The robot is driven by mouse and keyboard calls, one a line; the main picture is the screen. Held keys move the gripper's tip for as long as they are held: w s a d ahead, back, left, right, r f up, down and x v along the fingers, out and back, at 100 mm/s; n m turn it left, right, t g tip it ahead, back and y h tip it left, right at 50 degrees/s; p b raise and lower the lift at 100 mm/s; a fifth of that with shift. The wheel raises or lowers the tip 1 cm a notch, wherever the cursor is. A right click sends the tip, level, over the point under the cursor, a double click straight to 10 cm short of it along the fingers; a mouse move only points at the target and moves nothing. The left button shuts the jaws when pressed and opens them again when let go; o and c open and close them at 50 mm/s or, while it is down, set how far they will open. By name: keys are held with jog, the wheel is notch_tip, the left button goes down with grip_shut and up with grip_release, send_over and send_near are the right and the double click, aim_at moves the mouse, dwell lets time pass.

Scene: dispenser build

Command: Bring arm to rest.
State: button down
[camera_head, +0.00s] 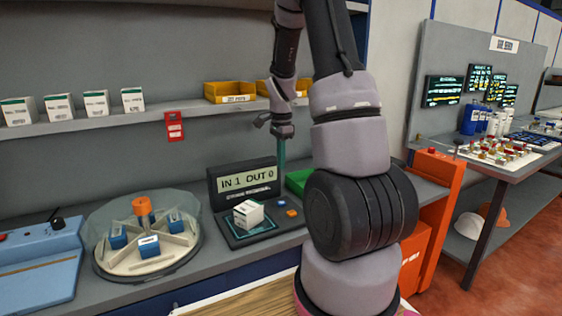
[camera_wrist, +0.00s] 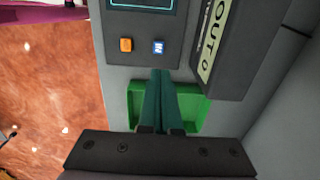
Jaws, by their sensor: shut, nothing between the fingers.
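My gripper (camera_head: 281,160) hangs pointing down in front of the back wall, above the counter and to the right of the "IN 1 OUT 0" display (camera_head: 246,180). In the wrist view its dark green fingers (camera_wrist: 162,100) are together and empty, over the green tray (camera_wrist: 195,105). My arm rises from the right of the counter and bends down to the gripper. An orange button (camera_wrist: 126,45) and a blue button (camera_wrist: 159,47) show beside the pad.
A round dispenser (camera_head: 105,262) with a clear cover holds blue-and-white boxes at left. Above, a shelf (camera_head: 70,128) carries several white boxes and yellow bins (camera_head: 230,92). An orange cabinet (camera_head: 440,195) stands right of my arm. Open floor (camera_head: 500,270) lies at lower right.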

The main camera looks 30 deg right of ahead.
jog(key=s+a+r+n+t, duration=0.2)
jog(key=s+a+r+n, duration=0.2)
jog(key=s+r, duration=0.3)
jog(key=s+a+r+n+t+y, duration=0.1)
jog(key=s+a+r+n+t, duration=0.1)
jog(key=s+a+r+n, duration=0.3)
jog(key=s+a+r+n+t+y, duration=0.1)
jog(key=s+a+r+n+t, duration=0.2)
jog(key=s+r, duration=0.5)
notch_tip(320, 180, up, 4)
jog(key=shift+s+a+r+n, duration=0.1)
jog(key=shift+s+a+n, duration=0.3)
jog(key=shift+a+n, duration=0.6)
